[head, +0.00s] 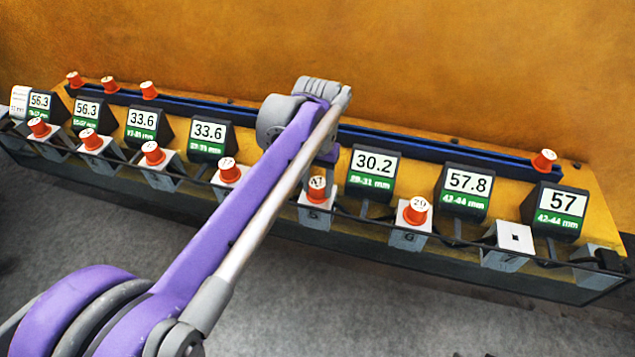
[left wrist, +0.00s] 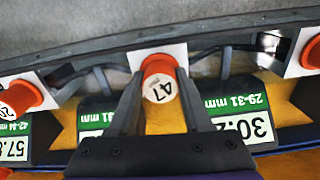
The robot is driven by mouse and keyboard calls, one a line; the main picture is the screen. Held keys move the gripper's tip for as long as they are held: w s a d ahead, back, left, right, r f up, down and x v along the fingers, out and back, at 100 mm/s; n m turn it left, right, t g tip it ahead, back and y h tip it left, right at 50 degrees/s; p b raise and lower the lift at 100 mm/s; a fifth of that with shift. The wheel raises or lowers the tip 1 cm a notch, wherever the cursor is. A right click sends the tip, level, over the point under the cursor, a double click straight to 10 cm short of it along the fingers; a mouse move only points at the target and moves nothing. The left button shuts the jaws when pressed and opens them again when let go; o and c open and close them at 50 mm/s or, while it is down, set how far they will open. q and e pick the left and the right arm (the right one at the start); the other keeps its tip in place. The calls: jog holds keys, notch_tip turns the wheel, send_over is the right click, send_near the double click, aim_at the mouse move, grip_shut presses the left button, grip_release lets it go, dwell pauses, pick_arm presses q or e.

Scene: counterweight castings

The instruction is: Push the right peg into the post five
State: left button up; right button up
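An orange peg marked 47 (head: 317,184) stands in the fifth white post (head: 316,214) from the left. In the left wrist view the same peg (left wrist: 160,78) sits between my left gripper's fingers (left wrist: 160,88), one on each side of its face. The fingers are apart and look close to its sides; whether they press on it is unclear. In the head view my left gripper (head: 323,160) is over the back of that post, its fingers mostly hidden. My right gripper is out of view.
Spare pegs stand along the blue rail (head: 430,146), three at left and one (head: 544,160) at right. Number displays (head: 373,170) stand behind the posts.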

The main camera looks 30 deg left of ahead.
pick_arm(q)
jog(key=o, duration=0.5)
jog(key=shift+c, duration=0.2)
notch_tip(320, 180, up, 11)
jog(key=p, duration=0.1)
dwell(0.5)
